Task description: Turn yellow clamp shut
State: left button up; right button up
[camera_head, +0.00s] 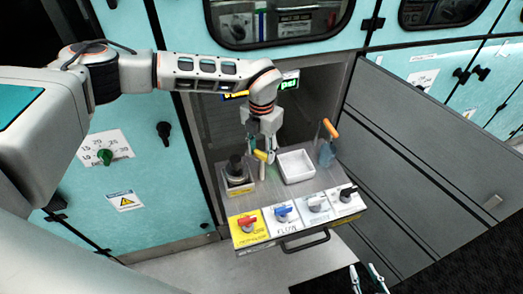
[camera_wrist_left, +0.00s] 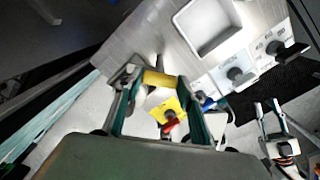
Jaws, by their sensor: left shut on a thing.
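The yellow clamp (camera_head: 260,156) stands on the grey tray behind the coloured dials. My left gripper (camera_head: 265,150) reaches down on it from above. In the left wrist view the clamp's yellow bar (camera_wrist_left: 160,79) lies between the fingertips of my left gripper (camera_wrist_left: 157,84), which is shut on it. The clamp's lower part and whatever it fastens are mostly hidden by the fingers. My right gripper (camera_head: 368,279) is at the bottom edge of the head view, its fingers apart and empty; it also shows at the right of the left wrist view (camera_wrist_left: 270,106).
A white bin (camera_head: 296,167) stands right of the clamp, and a black-knobbed device (camera_head: 238,174) left of it. An orange-handled tool (camera_head: 329,132) is at the right. A red dial (camera_head: 248,223) and several other dials line the front. A grey door (camera_head: 420,165) stands open at right.

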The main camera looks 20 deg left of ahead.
pick_arm(q)
jog(key=n, duration=0.5)
jog(key=shift+n, duration=2.6)
jog(key=o, duration=1.1)
jog(key=shift+o, duration=0.2)
notch_tip(320, 180, up, 8)
jog(key=shift+f, duration=0.2)
